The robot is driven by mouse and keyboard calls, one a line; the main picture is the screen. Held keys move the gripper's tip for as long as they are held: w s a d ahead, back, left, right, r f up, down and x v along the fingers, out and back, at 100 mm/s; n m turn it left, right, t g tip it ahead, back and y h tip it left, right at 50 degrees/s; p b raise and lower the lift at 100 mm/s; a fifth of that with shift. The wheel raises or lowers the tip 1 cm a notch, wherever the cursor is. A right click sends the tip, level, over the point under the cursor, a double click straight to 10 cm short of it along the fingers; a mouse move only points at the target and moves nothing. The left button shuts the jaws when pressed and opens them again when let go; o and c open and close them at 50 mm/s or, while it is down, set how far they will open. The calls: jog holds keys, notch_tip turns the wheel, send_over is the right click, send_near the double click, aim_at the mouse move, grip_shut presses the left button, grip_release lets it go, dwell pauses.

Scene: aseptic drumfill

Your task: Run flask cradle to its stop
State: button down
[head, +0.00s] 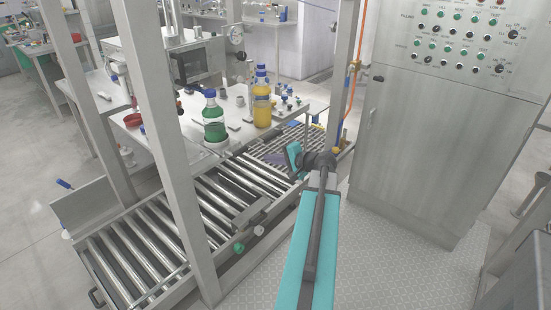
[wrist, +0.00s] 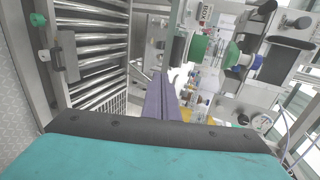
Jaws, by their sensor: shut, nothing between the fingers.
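I cannot pick out the flask cradle with certainty in either view. A green flask with a blue cap (head: 214,130) stands on the steel bench, and an amber flask (head: 262,107) stands right of it. A green body (wrist: 198,48) shows in the wrist view, right of my fingers. My gripper (wrist: 158,82) is shut and empty, its purple-grey fingers together in the middle of the wrist view. In the head view my gripper (head: 268,159) is small, over the roller conveyor beside the bench's front edge. No contact with anything is visible.
The roller conveyor (head: 205,193) runs along the bench (head: 188,112). Steel posts (head: 158,110) rise in front of the bench. A control cabinet (head: 440,125) stands at right. An orange hose (head: 357,50) runs down a post. The chequered floor (head: 385,245) at right is clear.

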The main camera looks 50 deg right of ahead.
jog(key=r+p+x, duration=0.2)
jog(key=x, duration=0.7)
jog(key=shift+w, duration=0.5)
jog(key=shift+d, duration=0.25)
